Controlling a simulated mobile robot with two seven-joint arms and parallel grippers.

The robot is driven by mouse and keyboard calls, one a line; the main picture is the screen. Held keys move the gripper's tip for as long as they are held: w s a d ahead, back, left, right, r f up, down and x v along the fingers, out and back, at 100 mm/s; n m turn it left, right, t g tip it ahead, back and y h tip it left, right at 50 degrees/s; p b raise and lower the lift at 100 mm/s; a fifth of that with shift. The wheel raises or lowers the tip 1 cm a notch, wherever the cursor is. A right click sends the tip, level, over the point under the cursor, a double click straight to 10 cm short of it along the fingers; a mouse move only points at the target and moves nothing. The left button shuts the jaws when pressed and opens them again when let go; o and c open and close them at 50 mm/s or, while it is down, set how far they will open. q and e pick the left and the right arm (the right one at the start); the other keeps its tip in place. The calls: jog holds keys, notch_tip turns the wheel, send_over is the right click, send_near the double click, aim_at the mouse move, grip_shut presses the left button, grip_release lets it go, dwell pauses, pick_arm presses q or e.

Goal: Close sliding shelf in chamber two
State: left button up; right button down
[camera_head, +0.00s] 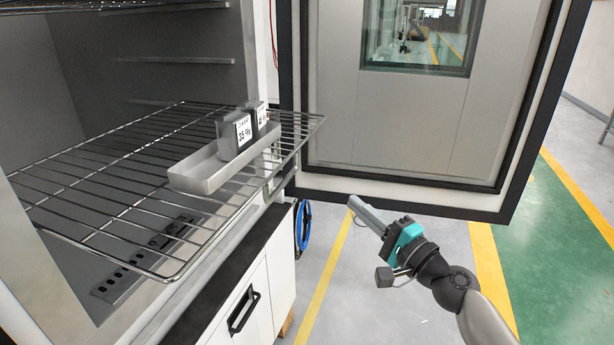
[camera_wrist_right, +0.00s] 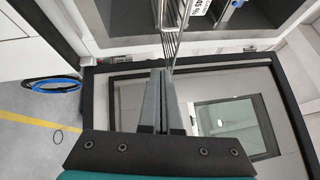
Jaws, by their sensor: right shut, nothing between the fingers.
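The sliding shelf (camera_head: 95,182) is a wire rack that sticks out of the open chamber in the head view. A metal tray (camera_head: 200,178) on it holds dark blocks with white labels (camera_head: 236,134). My right gripper (camera_head: 352,203) is shut and empty, to the right of the shelf's front edge and apart from it in the head view. In the right wrist view the shut fingers (camera_wrist_right: 166,75) point toward the edge of the wire shelf (camera_wrist_right: 172,40); whether they touch it I cannot tell. My left gripper is not in view.
The chamber door (camera_head: 420,120) with a window stands open at the back right. A white cabinet front with a black handle (camera_head: 243,310) is below the shelf. A blue coiled hose (camera_head: 303,225) hangs beside it. The floor on the right is clear.

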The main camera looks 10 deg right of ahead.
pick_arm(q)
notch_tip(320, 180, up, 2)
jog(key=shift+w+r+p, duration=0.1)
jog(key=shift+p, duration=0.95)
pick_arm(e)
jog(key=s+a+x, duration=0.1)
jog(key=a+x, duration=0.1)
jog(key=x, duration=1)
jog(key=shift+w+a, duration=0.2)
jog(key=shift+a, duration=0.2)
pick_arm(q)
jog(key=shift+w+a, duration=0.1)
pick_arm(e)
jog(key=shift+a+r, duration=0.1)
jog(key=shift+r, duration=0.05)
